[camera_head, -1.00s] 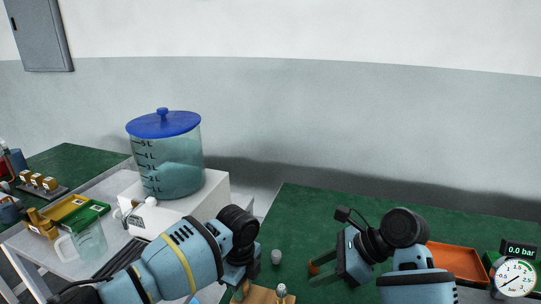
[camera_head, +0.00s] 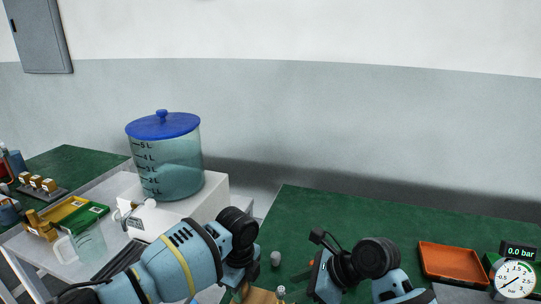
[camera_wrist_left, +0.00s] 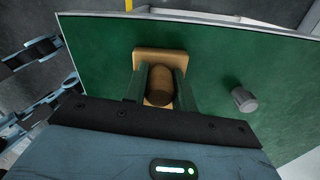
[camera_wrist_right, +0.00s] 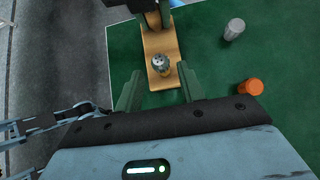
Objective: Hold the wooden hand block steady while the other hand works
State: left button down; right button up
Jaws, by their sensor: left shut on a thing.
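The wooden hand block has a flat tan base, which shows in the left wrist view (camera_wrist_left: 150,54), and a round brown wooden part (camera_wrist_left: 160,87). My left gripper (camera_wrist_left: 160,84) is shut on that round part, one finger on each side. In the right wrist view the base (camera_wrist_right: 161,42) reaches out from under my left gripper, with a small metal fitting (camera_wrist_right: 160,64) standing on it. My right gripper (camera_wrist_right: 157,88) is open and empty, its fingers apart near the fitting. In the head view the block is mostly hidden by my left arm.
A grey knurled cylinder (camera_wrist_right: 234,29) and an orange cylinder (camera_wrist_right: 250,87) stand on the green table top (camera_head: 350,212). An orange tray (camera_head: 453,262) and a pressure gauge (camera_head: 515,277) are at right. A water tank (camera_head: 166,160) stands at left.

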aim_at(286, 292)
jog(key=shift+x, duration=2.6)
jog(key=shift+w, duration=0.1)
jog(key=c, duration=0.7)
jog(key=shift+a+m+t+h, duration=0.1)
jog(key=shift+m+t+h, duration=0.2)
jog(key=shift+m+t, duration=0.5)
jog(key=shift+c, duration=0.2)
jog(key=shift+m+t+h, duration=0.6)
jog(key=shift+m+t, duration=0.2)
jog(key=shift+m, duration=0.6)
